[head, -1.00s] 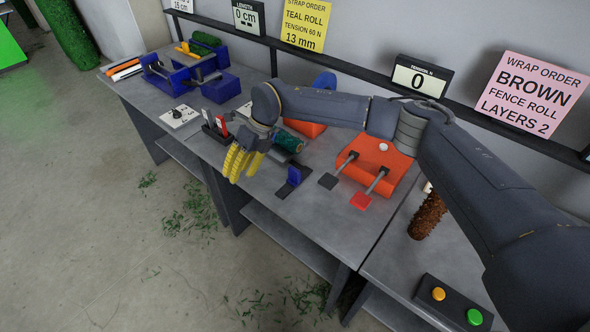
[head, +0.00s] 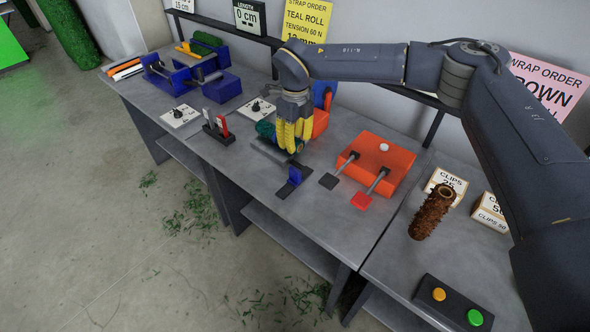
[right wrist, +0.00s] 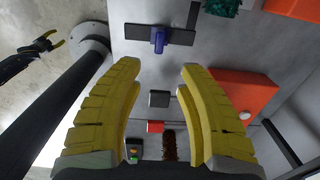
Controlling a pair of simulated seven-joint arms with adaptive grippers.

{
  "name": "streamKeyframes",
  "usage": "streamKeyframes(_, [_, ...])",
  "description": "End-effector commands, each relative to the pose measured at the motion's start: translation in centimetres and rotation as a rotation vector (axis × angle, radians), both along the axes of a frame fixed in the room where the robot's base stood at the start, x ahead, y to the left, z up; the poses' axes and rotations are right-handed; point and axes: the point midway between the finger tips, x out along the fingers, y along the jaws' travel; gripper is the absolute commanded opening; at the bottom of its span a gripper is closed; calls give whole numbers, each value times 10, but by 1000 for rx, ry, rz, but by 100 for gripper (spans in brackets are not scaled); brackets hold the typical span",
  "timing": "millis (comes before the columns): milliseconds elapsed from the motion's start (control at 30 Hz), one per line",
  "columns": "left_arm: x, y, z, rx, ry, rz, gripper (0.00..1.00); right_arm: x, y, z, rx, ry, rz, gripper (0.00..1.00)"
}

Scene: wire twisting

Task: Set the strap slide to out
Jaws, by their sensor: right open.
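The strap slide looks to be the blue tab (head: 294,175) on a dark plate (head: 285,190), on the grey bench in front of the teal roll (head: 265,129). My right gripper (head: 293,146) points down just behind the blue tab and hides part of the teal roll. In the right wrist view my open yellow fingers (right wrist: 160,68) have nothing between them. The blue tab (right wrist: 160,40) shows beyond the fingertips, apart from them. A small yellow-tipped gripper (right wrist: 46,43), apparently my left one, shows at upper left; its jaw state is unclear.
An orange box (head: 378,160) with two levers, ending in a black pad (head: 328,181) and a red pad (head: 361,201), stands to the right. A red-and-white switch stand (head: 218,132) is at left. A brown roll (head: 431,212) stands farther right.

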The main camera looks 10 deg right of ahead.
Motion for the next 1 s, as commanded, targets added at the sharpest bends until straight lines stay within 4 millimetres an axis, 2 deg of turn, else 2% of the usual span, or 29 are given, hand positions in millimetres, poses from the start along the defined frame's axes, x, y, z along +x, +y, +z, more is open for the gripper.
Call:
streamKeyframes(100, [0, 0, 0, 0, 0, 0, 44, -1, 0, -24, 1, 5, 0, 38])
streamKeyframes(500, [0, 0, 0, 0, 0, 0, 44, -1, 1, -92, 1, 3, 0, 38])
streamKeyframes(733, [0, 0, 0, 0, 0, 0, 44, -1, 1, -117, 2, 2, 0, 38])
streamKeyframes(1000, [0, 0, 0, 0, 0, 0, 44, 0, 1, -127, 1, 0, 0, 38])
